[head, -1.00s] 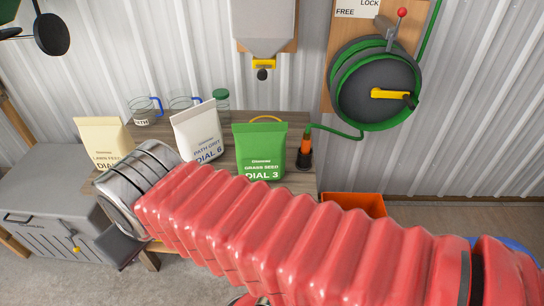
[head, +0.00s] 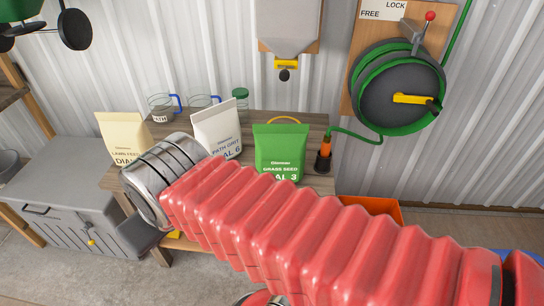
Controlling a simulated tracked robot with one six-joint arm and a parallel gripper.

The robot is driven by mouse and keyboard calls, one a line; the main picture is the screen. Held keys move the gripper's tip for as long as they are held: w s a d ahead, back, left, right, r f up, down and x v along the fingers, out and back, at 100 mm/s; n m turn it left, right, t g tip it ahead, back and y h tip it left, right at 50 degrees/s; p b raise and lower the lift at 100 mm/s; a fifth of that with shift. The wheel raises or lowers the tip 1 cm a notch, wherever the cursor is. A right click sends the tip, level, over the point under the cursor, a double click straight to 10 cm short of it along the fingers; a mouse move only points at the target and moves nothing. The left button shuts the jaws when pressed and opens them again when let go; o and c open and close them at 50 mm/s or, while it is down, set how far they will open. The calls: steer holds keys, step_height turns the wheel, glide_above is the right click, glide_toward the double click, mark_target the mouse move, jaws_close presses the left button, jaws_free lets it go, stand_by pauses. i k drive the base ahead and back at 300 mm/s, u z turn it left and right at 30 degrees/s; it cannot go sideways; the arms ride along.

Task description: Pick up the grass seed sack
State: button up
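The grass seed sack (head: 281,146) is green with white lettering and stands upright on the wooden bench (head: 318,180). My red bellows arm crosses in front of the bench and hides the sack's lower edge. The metal end of my arm is at the left, in front of the cream lawn feed sack. My gripper's fingers do not show clearly, so I cannot see whether they are open or shut.
The white path grit sack (head: 217,131) and cream lawn feed sack (head: 124,137) stand left of the green sack. Jugs and a green-lidded jar (head: 240,102) are behind. An orange-and-black hose nozzle (head: 324,155) stands right. A grey chest (head: 70,185) is at left, an orange bin (head: 372,208) at right.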

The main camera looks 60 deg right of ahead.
mark_target(280, 148)
steer(key=i, duration=0.9)
steer(key=z, duration=0.05)
